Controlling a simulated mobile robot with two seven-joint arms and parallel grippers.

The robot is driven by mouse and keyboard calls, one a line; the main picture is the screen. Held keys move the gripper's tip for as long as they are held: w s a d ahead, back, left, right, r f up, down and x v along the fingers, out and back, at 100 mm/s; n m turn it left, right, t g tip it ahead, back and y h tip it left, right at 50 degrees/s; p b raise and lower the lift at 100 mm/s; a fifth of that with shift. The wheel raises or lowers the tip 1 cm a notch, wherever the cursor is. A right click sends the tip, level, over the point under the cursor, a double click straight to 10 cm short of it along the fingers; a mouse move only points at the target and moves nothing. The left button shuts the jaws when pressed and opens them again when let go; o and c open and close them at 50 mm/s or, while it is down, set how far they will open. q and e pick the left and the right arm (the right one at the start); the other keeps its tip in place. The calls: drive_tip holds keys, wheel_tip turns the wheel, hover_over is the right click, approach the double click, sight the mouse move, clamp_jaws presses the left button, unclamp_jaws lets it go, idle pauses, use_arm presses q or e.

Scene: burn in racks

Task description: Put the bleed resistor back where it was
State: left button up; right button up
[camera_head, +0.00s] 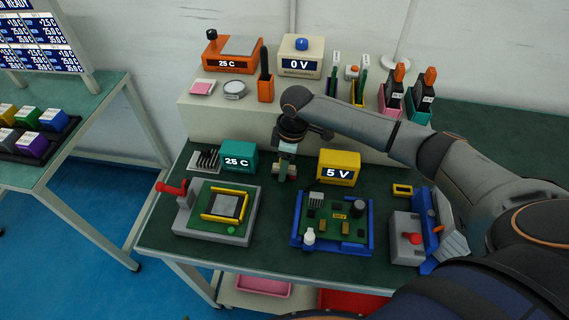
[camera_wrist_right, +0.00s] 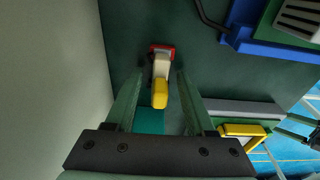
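A small piece with a yellow tip, a white body and a red end (camera_wrist_right: 160,70) lies on or just above the dark green bench top; it may be the bleed resistor, but I cannot be sure. My right gripper (camera_wrist_right: 160,85) is open, with its fingers on either side of the piece and gaps showing. In the head view my right gripper (camera_head: 284,172) points down between the teal 25 C box (camera_head: 239,158) and the yellow 5 V meter (camera_head: 339,168), and mostly hides the piece.
A green circuit board in a blue frame (camera_head: 296,237) sits in front, with a grey test fixture (camera_head: 206,236) at left and a grey box with a red knob (camera_head: 405,240) at right. Behind is a raised shelf (camera_head: 215,115) with the 0 V unit (camera_head: 300,62) and tool holders.

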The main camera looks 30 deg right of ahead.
sight(290, 167)
wheel_tip(290, 167, up, 12)
drive_tip(key=d, duration=0.1)
drive_tip(key=shift+s+r+p, duration=0.15)
drive_tip(key=shift+s+p, duration=0.2)
drive_tip(key=shift+s, duration=0.1)
idle(0.3)
